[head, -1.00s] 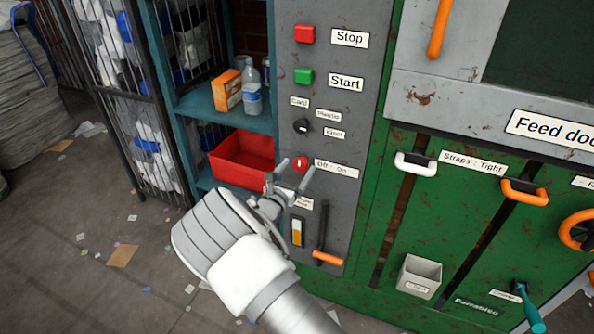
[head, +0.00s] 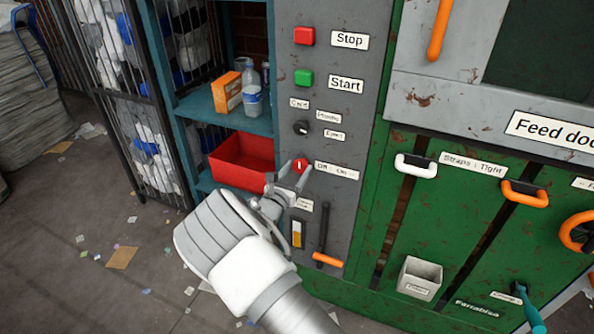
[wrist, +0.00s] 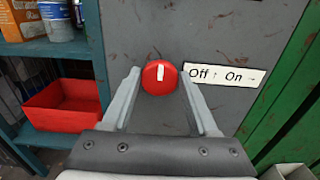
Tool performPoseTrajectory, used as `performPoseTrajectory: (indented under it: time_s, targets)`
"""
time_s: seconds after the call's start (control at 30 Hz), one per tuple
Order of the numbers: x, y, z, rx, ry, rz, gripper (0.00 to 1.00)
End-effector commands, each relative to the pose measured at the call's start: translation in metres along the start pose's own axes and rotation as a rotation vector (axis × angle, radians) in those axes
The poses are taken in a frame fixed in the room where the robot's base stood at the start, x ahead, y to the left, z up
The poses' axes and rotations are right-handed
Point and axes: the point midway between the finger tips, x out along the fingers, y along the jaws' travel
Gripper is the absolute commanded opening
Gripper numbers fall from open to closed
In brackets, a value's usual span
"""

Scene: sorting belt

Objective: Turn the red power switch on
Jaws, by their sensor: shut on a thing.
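The red power switch (head: 300,165) is a round red knob with a white line, on the grey control panel (head: 345,105). In the wrist view the knob (wrist: 159,77) sits between my gripper's fingertips, its white line close to upright with a slight tilt. A label reading "Off" and "On" (wrist: 224,75) is just right of it. My gripper (head: 292,175) is shut on the knob, one finger on each side; it also shows in the wrist view (wrist: 160,88).
Above the switch are a black selector knob (head: 301,128), a green Start button (head: 304,78) and a red Stop button (head: 304,36). Below is an orange-handled lever (head: 327,259). A red bin (head: 240,165) stands on the teal shelf at left.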

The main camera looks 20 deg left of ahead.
Motion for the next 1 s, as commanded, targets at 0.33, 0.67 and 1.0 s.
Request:
performPoseTrajectory:
  time_s: [0.33,0.67,1.0]
  targets:
    - [-0.0001,-0.0006,-0.0017,0.147,0.000,0.000,0.04]
    - [-0.0002,-0.0021,-0.0042,0.445,0.001,-0.001,0.04]
    - [-0.0001,-0.0034,-0.0067,0.771,0.001,-0.001,0.04]
